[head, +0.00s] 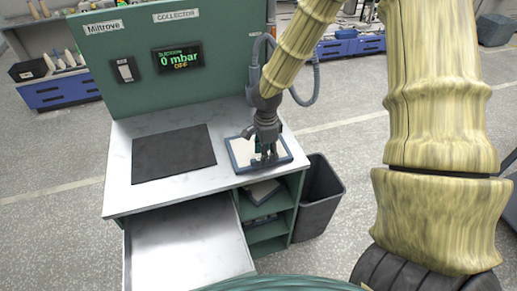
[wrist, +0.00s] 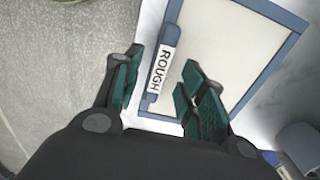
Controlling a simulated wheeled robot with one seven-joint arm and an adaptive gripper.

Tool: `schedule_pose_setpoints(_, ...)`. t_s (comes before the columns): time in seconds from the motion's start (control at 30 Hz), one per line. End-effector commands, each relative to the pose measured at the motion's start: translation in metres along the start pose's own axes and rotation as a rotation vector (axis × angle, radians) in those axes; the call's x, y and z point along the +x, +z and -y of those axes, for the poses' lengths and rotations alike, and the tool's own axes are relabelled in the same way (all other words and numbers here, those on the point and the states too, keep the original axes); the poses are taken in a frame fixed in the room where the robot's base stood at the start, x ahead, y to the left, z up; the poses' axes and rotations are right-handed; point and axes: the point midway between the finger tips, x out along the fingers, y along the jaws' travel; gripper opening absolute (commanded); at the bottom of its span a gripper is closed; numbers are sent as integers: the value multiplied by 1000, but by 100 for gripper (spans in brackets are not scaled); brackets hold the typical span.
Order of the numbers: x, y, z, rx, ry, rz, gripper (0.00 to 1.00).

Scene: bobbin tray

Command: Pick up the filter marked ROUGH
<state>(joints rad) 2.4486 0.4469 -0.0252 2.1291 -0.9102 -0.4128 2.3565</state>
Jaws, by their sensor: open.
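The filter (head: 242,153) with a blue frame and a cream panel lies flat on the white countertop, near its right front corner. In the wrist view the filter (wrist: 225,50) has a white label (wrist: 162,68) reading ROUGH on one edge of its frame. My gripper (head: 265,157) is over the filter, pointing down. In the wrist view my gripper (wrist: 163,62) is open, with one green-padded finger on either side of the labelled edge. I cannot tell whether the fingers touch the frame. My gripper hides part of the filter in the head view.
A dark mat (head: 173,152) lies left on the counter. An open metal drawer (head: 185,250) juts out in front. Shelves below hold another framed piece (head: 262,191). A grey bin (head: 320,196) stands right. A green back panel with a display (head: 178,57) reads 0 mbar, OFF.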

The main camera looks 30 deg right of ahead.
Motion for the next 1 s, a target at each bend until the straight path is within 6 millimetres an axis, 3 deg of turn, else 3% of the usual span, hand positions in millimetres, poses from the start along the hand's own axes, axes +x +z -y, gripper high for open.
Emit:
schedule_pose_setpoints(0.3, 24, 1, 0, -2, 0, 0, 41)
schedule_pose_setpoints(0.63, 28, 1, 0, -1, -1, 1, 41)
schedule_pose_setpoints(0.67, 28, 1, 0, -1, -1, 1, 39)
schedule_pose_setpoints(0.87, 28, 1, 0, -1, -1, 1, 3)
schedule_pose_setpoints(1.0, 27, 1, 0, -1, -2, 1, 0)
